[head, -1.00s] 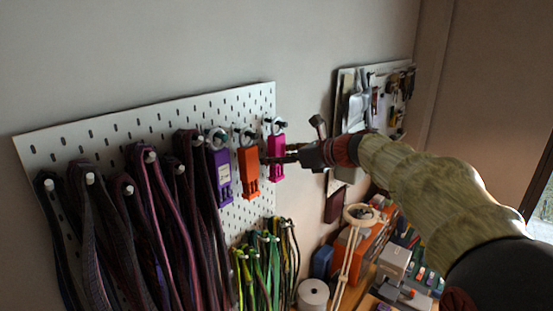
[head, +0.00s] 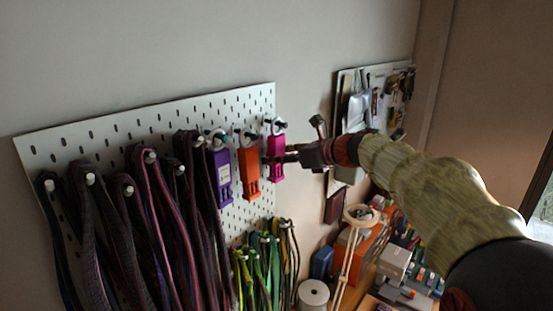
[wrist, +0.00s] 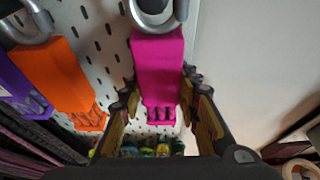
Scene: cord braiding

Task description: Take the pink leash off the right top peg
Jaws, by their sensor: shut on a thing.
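The pink leash (head: 276,152) is a flat pink body with a silver ring at its top. Its ring (wrist: 158,12) is on the right top peg of the white pegboard. My gripper (wrist: 160,88) comes from the right in the head view and has its fingers on both sides of the pink body, shut on it. In the wrist view the pink leash (wrist: 157,60) hangs upright between the fingers, which hide part of its lower edges. The peg tip is mostly hidden by the ring.
An orange leash (head: 248,170) and a purple leash (head: 220,175) hang close on the left. Dark cords (head: 150,230) hang further left, and green and yellow cords (head: 265,262) hang below. The pegboard (head: 110,135) ends just right of the pink leash, beside bare wall.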

